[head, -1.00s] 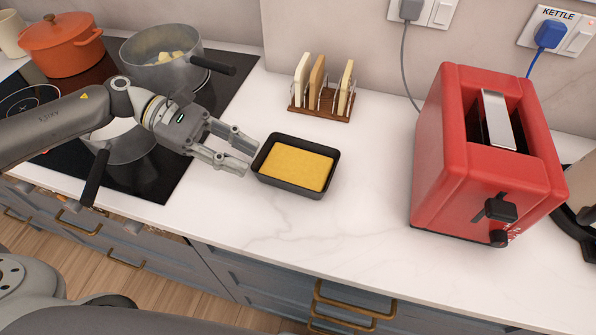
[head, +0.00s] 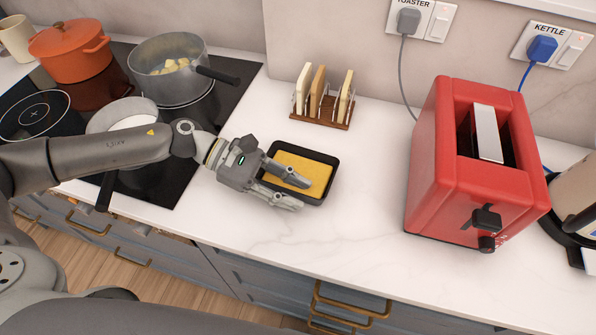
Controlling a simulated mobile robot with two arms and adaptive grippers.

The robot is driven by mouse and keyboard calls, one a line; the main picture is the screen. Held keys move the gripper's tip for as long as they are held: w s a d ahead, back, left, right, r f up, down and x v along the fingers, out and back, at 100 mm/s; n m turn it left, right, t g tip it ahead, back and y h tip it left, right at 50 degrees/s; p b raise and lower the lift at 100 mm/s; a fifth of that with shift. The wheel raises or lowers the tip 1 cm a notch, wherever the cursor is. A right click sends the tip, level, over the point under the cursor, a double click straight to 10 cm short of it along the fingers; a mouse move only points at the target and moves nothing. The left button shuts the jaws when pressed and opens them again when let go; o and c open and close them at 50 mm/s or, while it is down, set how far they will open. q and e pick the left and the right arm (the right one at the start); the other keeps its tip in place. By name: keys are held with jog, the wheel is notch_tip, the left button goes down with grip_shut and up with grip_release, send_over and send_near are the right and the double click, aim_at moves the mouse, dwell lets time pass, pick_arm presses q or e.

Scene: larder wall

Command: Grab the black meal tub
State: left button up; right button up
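The black meal tub (head: 333,172) is a shallow rectangular black tub with a flat yellow filling, standing on the white counter in the middle of the head view. My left gripper (head: 302,195) reaches in from the left over the tub's near left side. Its two fingers are apart, one over the yellow filling and the other along the near edge. The fingers hide the near left corner and part of the near rim. I cannot tell whether they touch the tub. My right gripper is not in view.
A toast rack (head: 321,108) with several slices stands behind the tub. A red toaster (head: 440,165) stands to the right, with a kettle partly in view beyond it. Pans and an orange pot (head: 70,55) are on the hob at left. The counter between tub and toaster is clear.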

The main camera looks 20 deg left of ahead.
pick_arm(q)
grip_shut()
jog(key=shift+r, duration=0.15)
dwell(0.4)
jog(key=shift+a+r, duration=0.1)
jog(key=shift+r, duration=0.2)
notch_tip(320, 180, up, 2)
jog(key=shift+r+b, duration=0.2)
jog(key=shift+b, duration=0.65)
jog(key=s+d+r+p, duration=0.1)
jog(key=s+d+r, duration=0.7)
jog(key=s+r, duration=0.2)
jog(key=shift+s+p, duration=0.4)
jog(key=shift+s, duration=0.35)
